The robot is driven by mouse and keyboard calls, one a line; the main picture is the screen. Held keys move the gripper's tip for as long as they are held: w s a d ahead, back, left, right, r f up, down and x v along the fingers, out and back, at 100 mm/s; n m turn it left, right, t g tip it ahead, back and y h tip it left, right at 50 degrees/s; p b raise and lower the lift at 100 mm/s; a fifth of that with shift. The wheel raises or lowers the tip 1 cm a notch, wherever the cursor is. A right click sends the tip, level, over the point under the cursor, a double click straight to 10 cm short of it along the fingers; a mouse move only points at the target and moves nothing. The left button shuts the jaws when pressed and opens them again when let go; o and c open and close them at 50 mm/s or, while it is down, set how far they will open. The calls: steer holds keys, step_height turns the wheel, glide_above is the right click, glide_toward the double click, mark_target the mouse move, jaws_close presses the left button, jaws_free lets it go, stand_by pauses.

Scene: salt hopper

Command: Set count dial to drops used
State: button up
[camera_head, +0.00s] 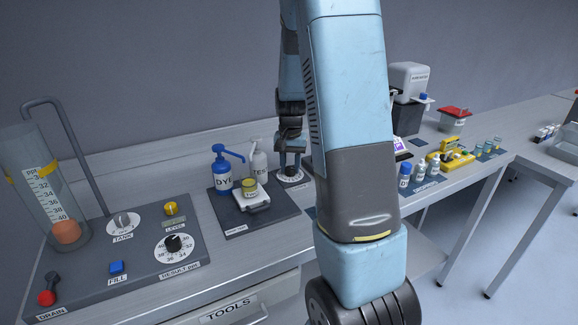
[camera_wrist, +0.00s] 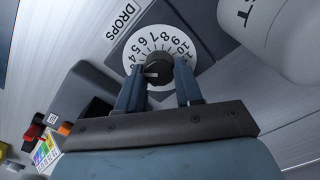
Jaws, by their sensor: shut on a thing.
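The count dial (camera_wrist: 146,43) is a white round plate with black numbers and a black knob (camera_wrist: 158,66), beside a DROPS label (camera_wrist: 122,20) in the wrist view. My gripper (camera_wrist: 159,78) has its two fingers on either side of the knob and is shut on it. A pale mark on the knob points left in the picture; the number it meets is partly hidden by a finger. In the head view the dial (camera_head: 292,180) lies below my gripper (camera_head: 290,160) and is partly covered by it.
A blue DYE pump bottle (camera_head: 222,172) and a white TEST bottle (camera_head: 259,163) stand just left of the dial. A yellow-lidded jar (camera_head: 250,186) sits on a small scale. A panel with a result dial (camera_head: 173,245) is at left. Small bottles (camera_head: 419,172) stand right of my arm.

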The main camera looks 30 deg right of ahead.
mark_target(290, 167)
steer(key=shift+m, duration=1)
steer(key=o, duration=1)
steer(key=shift+o, duration=0.2)
steer(key=shift+r, duration=0.15)
step_height(290, 167, up, 14)
steer(key=shift+f, duration=0.25)
steer(key=s+a+r+n+t, duration=0.2)
steer(key=s+a+r+n, duration=0.1)
steer(key=s, duration=0.5)
steer(key=s+a+r+n+t, duration=0.1)
steer(key=s+a+r+n, duration=0.2)
steer(key=s+a, duration=0.3)
steer(key=s+a+r+n+t, duration=0.2)
steer(key=s+a+n, duration=0.1)
steer(key=s, duration=0.9)
steer(key=shift+a+r+t, duration=0.3)
steer(key=shift+a+r, duration=0.1)
steer(key=shift+a, duration=0.45)
